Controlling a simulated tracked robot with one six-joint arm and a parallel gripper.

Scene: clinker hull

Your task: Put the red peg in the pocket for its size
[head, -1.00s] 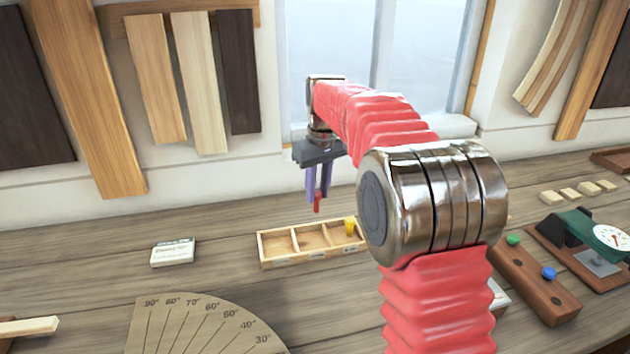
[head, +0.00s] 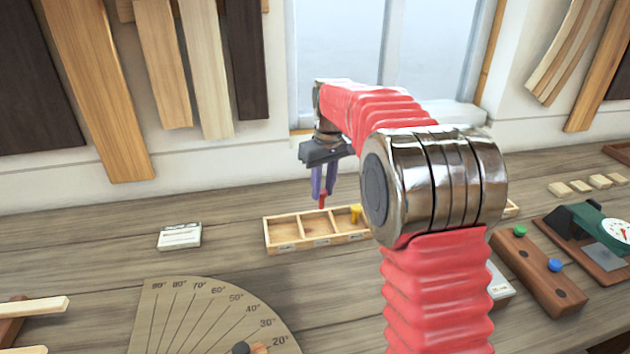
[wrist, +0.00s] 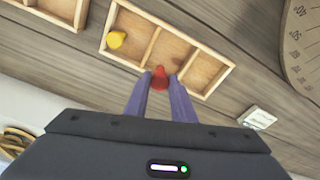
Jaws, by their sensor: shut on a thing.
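My gripper (head: 323,190) is shut on the red peg (head: 322,201), which hangs tip down between the purple fingers. The peg also shows in the wrist view (wrist: 160,76). The pale wooden tray (head: 292,248) has three pockets in a row and small labels on its front wall, too small to read. In the head view the peg is near the tray's back wall, above the middle pocket's far edge. In the wrist view it overlaps the tray wall by the middle pocket. A yellow peg (head: 355,214) stands in the right pocket; the other two look empty.
A large protractor board (head: 200,315) lies in front. To the right are a dark block (head: 540,280) with green and blue pegs and a dial gauge (head: 612,232). The bench left of the card is clear.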

